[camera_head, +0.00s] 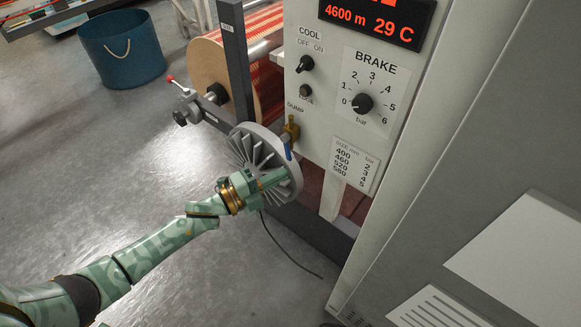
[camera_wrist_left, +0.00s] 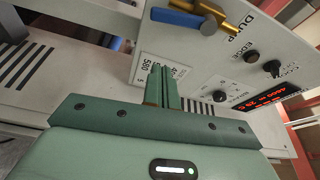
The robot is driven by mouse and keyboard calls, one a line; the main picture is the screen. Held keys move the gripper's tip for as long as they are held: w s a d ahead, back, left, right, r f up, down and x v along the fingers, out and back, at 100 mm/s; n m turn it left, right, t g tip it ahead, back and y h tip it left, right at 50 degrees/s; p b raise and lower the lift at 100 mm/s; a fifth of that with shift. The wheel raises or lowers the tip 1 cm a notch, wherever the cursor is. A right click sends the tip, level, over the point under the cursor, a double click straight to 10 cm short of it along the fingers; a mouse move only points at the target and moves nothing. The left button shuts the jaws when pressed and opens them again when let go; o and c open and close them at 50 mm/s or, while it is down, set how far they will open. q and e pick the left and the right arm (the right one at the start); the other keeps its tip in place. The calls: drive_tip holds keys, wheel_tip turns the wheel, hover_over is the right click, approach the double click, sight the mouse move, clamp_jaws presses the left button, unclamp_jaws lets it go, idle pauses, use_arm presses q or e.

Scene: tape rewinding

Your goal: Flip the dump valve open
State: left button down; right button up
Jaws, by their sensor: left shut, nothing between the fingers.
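The dump valve has a brass body (camera_head: 291,130) on the lower left of the white control panel, by the DUMP label. Its blue lever (camera_head: 288,152) hangs down from the brass. In the left wrist view the blue lever (camera_wrist_left: 178,18) points left from the brass body (camera_wrist_left: 208,13) at the top. My left gripper (camera_head: 284,174) is shut and empty, just below the lever in the head view. In the left wrist view its closed fingertips (camera_wrist_left: 162,68) show apart from the lever, with the panel behind them. My right gripper is not in view.
A grey finned disc (camera_head: 245,150) stands right behind my left gripper. The control panel (camera_head: 325,110) carries COOL and BRAKE knobs (camera_head: 362,103) and a pressure table (camera_head: 354,163). A striped roll (camera_head: 265,60) is behind the dark post. A blue bucket (camera_head: 122,52) stands on the open floor.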

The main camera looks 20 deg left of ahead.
use_arm(q)
drive_tip(key=v, duration=0.4)
drive_tip(key=shift+p, duration=0.35)
